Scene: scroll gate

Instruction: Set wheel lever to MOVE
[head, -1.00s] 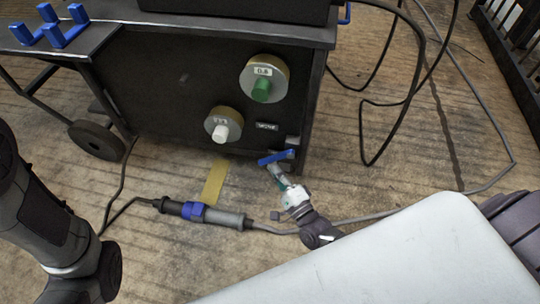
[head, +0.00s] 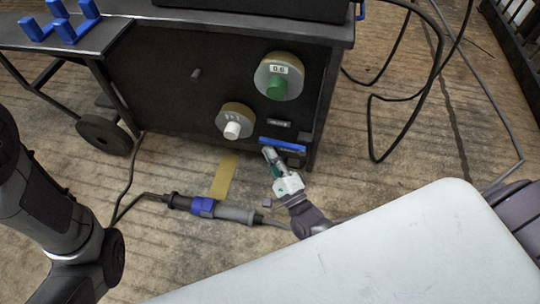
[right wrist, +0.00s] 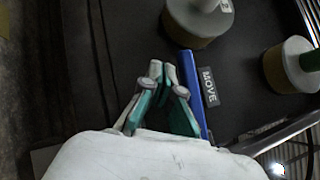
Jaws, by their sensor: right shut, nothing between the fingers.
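The wheel lever (head: 283,145) is a blue bar low on the right of the dark cart's front panel. It lies about level, just under the small label plate (head: 279,124). In the right wrist view the blue lever (right wrist: 191,82) runs alongside the label (right wrist: 208,87), which reads MOVE. My right gripper (head: 268,154) is shut and empty, with its fingertips just below the lever's left end. The right wrist view shows the fingertips (right wrist: 162,70) beside the lever; I cannot tell whether they touch it. My left gripper is out of the picture.
A green-knobbed dial (head: 276,84) and a white-knobbed dial (head: 233,125) stick out above and left of the lever. A torch-like tool (head: 217,209) with a cable lies on the floor by a yellow strip (head: 223,178). Loose cables hang at the right.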

